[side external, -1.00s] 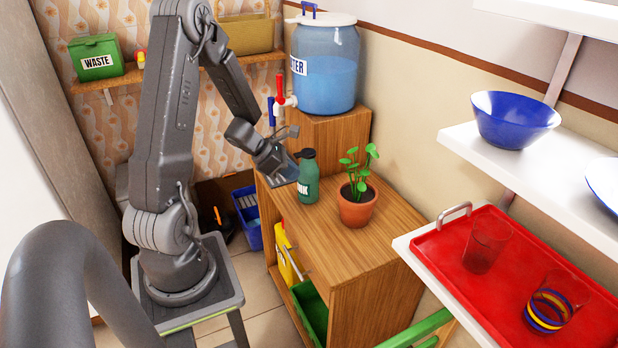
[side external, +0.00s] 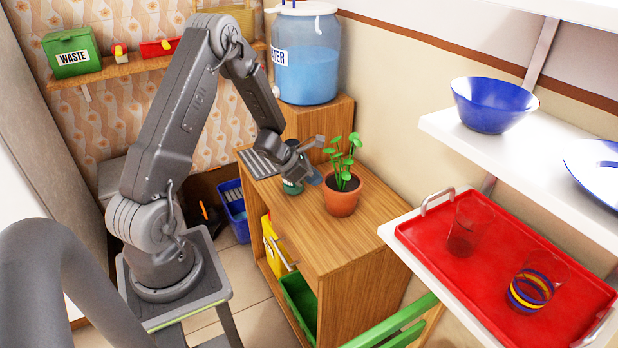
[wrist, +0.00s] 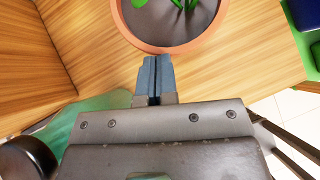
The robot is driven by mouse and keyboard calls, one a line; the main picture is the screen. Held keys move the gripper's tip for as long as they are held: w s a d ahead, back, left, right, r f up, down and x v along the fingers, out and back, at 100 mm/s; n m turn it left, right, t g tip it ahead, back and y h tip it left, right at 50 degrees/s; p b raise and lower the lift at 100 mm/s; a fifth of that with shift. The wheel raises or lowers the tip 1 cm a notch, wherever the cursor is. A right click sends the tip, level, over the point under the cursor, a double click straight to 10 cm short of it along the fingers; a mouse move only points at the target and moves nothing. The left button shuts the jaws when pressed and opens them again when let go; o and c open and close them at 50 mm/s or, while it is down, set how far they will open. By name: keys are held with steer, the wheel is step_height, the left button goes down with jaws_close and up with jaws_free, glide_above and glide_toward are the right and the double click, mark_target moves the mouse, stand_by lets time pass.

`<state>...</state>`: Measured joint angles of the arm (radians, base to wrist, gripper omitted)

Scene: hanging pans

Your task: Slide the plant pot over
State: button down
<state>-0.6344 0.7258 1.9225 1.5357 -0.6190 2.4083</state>
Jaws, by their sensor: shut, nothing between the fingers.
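The terracotta plant pot (side external: 343,199) with a green leafy plant (side external: 343,158) stands upright on the wooden cabinet top (side external: 310,228). In the wrist view the pot's rim (wrist: 139,38) is at the top, with dark soil inside. My gripper (side external: 315,178) is shut and empty, low on the pot's left side. In the wrist view its blue-grey fingertips (wrist: 155,72) are together right at the near edge of the pot. I cannot tell whether they touch it. A green bottle (side external: 292,188) is mostly hidden behind my gripper.
The blue water dispenser (side external: 306,60) stands on a wooden block behind. The beige wall is close behind the pot. White shelves with a red tray (side external: 420,232) and blue bowl (side external: 493,105) are at right. The cabinet's front right top is clear.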

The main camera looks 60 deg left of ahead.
mark_target(358, 176)
steer(key=w+d, duration=0.1)
steer(key=w, duration=0.2)
steer(key=w+d, duration=0.1)
steer(key=w, duration=0.3)
steer(key=w+d, duration=0.2)
steer(key=w, duration=0.2)
steer(key=shift+w, duration=0.1)
